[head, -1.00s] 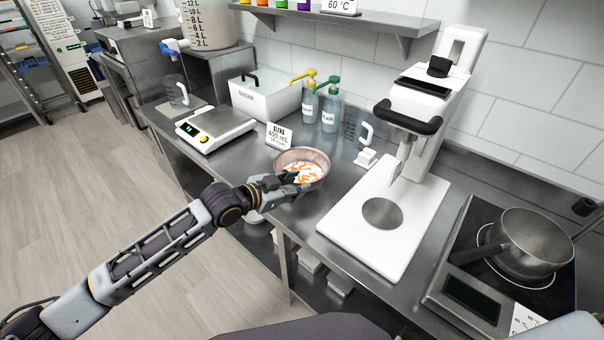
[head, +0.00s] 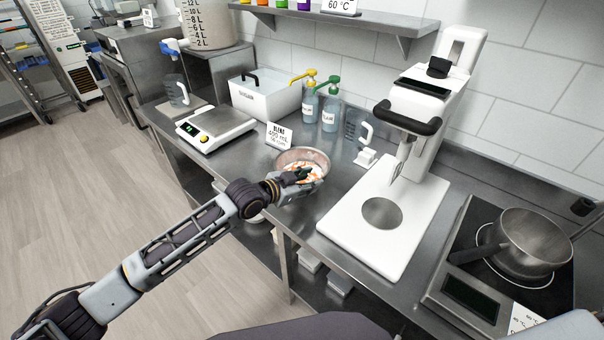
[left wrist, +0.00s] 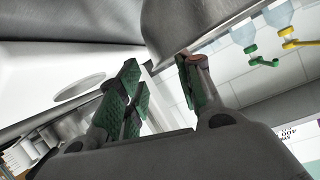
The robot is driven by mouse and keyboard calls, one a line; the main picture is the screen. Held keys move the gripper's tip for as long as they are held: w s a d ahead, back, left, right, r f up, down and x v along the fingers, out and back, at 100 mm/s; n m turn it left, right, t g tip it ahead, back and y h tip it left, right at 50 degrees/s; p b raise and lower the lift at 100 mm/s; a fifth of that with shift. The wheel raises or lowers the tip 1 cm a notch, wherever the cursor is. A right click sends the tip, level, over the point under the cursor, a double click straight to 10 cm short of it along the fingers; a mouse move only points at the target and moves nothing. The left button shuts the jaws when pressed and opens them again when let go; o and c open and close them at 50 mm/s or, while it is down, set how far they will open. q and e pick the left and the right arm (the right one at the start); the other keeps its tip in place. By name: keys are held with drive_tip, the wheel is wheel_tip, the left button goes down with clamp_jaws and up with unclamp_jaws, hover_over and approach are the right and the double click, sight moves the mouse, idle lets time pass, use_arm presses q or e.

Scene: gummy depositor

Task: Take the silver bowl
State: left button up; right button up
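The silver bowl (head: 291,157) stands on the steel counter in the head view, with white and orange contents inside. My left gripper (head: 301,174) is at the bowl's front rim, its dark fingertips overlapping the bowl's opening and hiding part of the near side. In the left wrist view, the green-padded fingers (left wrist: 158,82) are spread with a gap between them. The bowl's metal wall (left wrist: 200,20) shows just beyond the fingertips, and one tip overlaps its edge. I cannot tell whether they touch. My right gripper is in neither view.
A white machine (head: 350,222) stands close to the right of the bowl. A sign card (head: 279,136) stands behind it, and a scale (head: 215,127) is to the left. Pump bottles (head: 330,110) and a clear jug (head: 352,125) are behind. A saucepan (head: 535,240) sits far right.

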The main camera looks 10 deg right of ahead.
use_arm(q)
drive_tip(key=shift+d, duration=0.1)
drive_tip(key=shift+x, duration=0.75)
drive_tip(key=shift+w+d+f+p, duration=0.1)
drive_tip(key=shift+d+p, duration=0.1)
drive_tip(key=shift+d, duration=0.2)
drive_tip(key=shift+w+d+f+p, duration=0.1)
drive_tip(key=shift+d+p, duration=0.1)
drive_tip(key=shift+d, duration=0.15)
drive_tip(key=shift+w+d+f, duration=0.25)
drive_tip(key=shift+w+d, duration=0.05)
drive_tip(key=shift+d, duration=0.2)
drive_tip(key=shift+w+d+f, duration=0.2)
drive_tip(key=shift+d, duration=0.1)
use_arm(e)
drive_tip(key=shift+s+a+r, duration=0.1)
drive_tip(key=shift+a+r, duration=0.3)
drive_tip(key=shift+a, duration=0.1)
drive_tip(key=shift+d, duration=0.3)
use_arm(q)
clamp_jaws()
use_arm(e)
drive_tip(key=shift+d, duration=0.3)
